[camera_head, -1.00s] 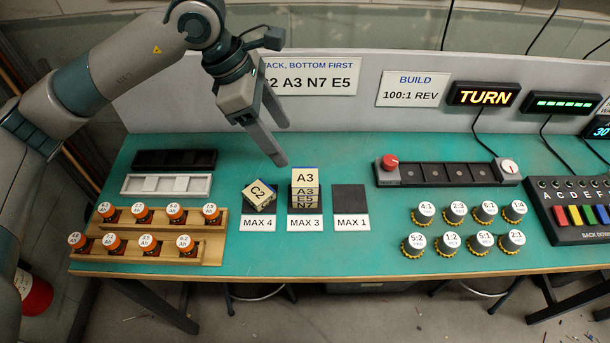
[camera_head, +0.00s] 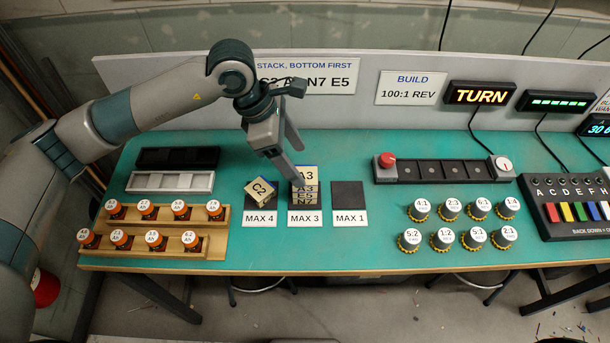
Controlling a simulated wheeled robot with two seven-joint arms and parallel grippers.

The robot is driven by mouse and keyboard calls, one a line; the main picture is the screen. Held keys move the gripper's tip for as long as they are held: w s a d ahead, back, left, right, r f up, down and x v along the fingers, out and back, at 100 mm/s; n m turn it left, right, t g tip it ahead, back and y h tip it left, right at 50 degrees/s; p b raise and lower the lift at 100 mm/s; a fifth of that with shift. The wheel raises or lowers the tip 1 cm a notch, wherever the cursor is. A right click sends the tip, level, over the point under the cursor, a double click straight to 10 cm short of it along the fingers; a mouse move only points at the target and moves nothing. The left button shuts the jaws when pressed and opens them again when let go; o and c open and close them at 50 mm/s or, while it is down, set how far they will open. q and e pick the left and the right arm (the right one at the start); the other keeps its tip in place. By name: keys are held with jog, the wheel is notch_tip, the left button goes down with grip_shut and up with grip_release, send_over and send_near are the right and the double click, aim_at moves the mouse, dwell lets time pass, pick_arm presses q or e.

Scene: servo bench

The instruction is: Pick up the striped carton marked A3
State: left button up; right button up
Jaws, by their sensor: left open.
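The striped carton marked A3 (camera_head: 307,174) is the top of a short stack on the MAX 3 pad, in the middle of the bench. Cartons marked E5 (camera_head: 305,195) and N7 (camera_head: 305,202) show under it. The carton marked C2 (camera_head: 261,191) sits turned askew on the MAX 4 pad, left of the stack. My left gripper (camera_head: 292,165) is open and points down at the stack. Its fingers are at or just above the upper left of A3 and hide part of it. I cannot tell if they touch. My right gripper is not in view.
The MAX 1 pad (camera_head: 348,194) is empty. A black gear rail (camera_head: 440,170) and several gears are at right. A sign panel (camera_head: 410,110) stands behind.

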aim_at(304, 174)
pick_arm(q)
jog(key=shift+d+f+p, duration=0.1)
jog(key=shift+f+p, duration=0.3)
jog(key=shift+p, duration=0.1)
jog(key=p+x, duration=0.2)
jog(key=x, duration=0.1)
jog(key=shift+f, duration=0.4)
jog(key=shift+w+f, duration=0.1)
jog(key=shift+f, duration=0.2)
jog(key=shift+c, duration=0.6)
jog(key=c, duration=1)
